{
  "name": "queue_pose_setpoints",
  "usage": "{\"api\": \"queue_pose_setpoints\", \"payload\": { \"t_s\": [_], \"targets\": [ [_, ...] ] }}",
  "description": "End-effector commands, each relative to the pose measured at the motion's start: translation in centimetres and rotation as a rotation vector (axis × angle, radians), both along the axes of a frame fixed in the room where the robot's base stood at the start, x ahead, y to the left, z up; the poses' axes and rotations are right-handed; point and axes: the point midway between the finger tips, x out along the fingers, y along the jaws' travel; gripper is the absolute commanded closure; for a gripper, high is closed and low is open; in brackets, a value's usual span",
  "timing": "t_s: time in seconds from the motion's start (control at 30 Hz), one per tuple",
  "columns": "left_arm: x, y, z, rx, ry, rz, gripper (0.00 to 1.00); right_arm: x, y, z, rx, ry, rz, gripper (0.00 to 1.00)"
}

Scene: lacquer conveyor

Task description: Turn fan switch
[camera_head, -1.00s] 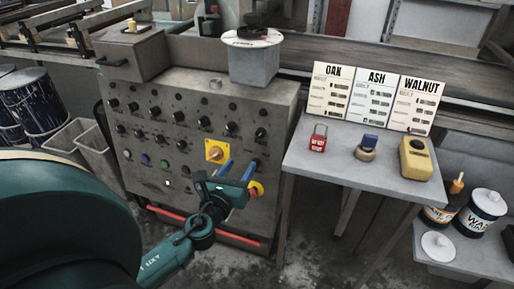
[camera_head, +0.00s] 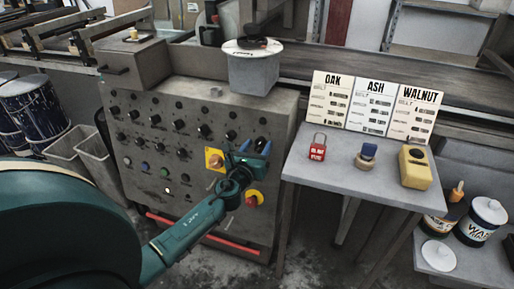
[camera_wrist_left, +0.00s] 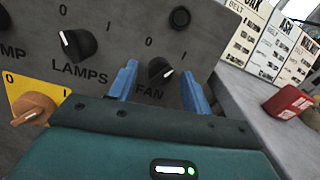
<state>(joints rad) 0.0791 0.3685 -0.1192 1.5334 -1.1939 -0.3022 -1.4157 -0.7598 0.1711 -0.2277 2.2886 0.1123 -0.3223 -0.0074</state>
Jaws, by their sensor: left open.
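The fan switch (camera_wrist_left: 160,69) is a black knob above the word FAN on the grey panel, with 0 and 1 marks above it. Contact is not clear. In the head view my left gripper (camera_head: 256,147) is at the panel's right side, partly covering the lower knobs. My right gripper is not in view.
The LAMPS knob (camera_wrist_left: 78,44) is left of the fan switch. An orange knob on a yellow plate (camera_head: 215,160) and a red stop button (camera_head: 252,199) are close to my gripper. A grey table (camera_head: 340,178) with a red padlock (camera_head: 318,147) stands right of the panel.

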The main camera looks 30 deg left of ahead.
Motion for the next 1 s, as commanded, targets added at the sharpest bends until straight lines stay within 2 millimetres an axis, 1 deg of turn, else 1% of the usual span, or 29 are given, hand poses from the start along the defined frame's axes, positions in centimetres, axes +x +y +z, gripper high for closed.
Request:
{"api": "queue_pose_setpoints", "payload": {
  "t_s": [0.17, 0.7, 1.0],
  "targets": [
    [-0.02, -0.02, -0.01, -0.001, 0.000, 0.000, 0.51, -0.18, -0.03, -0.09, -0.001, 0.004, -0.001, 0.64],
    [-0.05, 0.00, -0.02, -0.001, 0.000, 0.000, 0.95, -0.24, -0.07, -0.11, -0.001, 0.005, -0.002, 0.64],
    [-0.04, -0.05, -0.07, -0.036, -0.009, 0.006, 0.95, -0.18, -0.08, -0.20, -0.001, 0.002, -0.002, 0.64]
  ]
}}
